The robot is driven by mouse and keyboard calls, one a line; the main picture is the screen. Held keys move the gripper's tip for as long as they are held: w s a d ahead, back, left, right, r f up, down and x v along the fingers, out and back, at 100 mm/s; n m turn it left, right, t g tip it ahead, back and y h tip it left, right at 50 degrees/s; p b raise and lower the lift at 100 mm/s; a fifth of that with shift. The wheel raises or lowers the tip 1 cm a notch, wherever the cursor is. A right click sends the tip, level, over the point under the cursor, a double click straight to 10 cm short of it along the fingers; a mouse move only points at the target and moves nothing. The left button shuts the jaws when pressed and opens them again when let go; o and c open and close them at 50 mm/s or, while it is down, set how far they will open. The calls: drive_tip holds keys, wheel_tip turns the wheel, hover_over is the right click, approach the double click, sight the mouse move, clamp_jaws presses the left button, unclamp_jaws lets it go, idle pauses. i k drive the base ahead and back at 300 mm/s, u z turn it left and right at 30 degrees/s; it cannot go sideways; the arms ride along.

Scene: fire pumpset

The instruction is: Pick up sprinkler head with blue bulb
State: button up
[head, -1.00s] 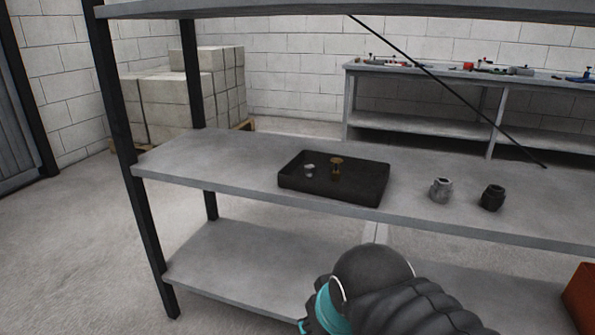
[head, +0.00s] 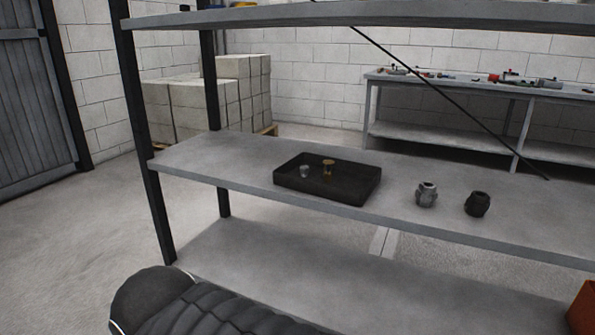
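A black tray (head: 352,192) lies on the middle shelf (head: 231,150) of a grey rack in the head view. In the tray are two small parts, a silvery one (head: 305,171) on the left and a brass-coloured one (head: 327,168) right of it. They look like sprinkler heads, but they are too small to tell any bulb colour. My gripper is out of view; only a dark padded part of my arm shows at the bottom, in front of the rack and lower than the tray.
A silver fitting (head: 427,195) and a black fitting (head: 477,204) stand on the shelf right of the tray. The upper shelf (head: 350,14), a left post (head: 146,130) and a diagonal brace (head: 435,92) bound the space. An orange bin (head: 583,308) is at lower right.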

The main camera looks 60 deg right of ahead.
sight(327, 174)
drive_tip(key=i, duration=1.4)
drive_tip(key=z, duration=3.1)
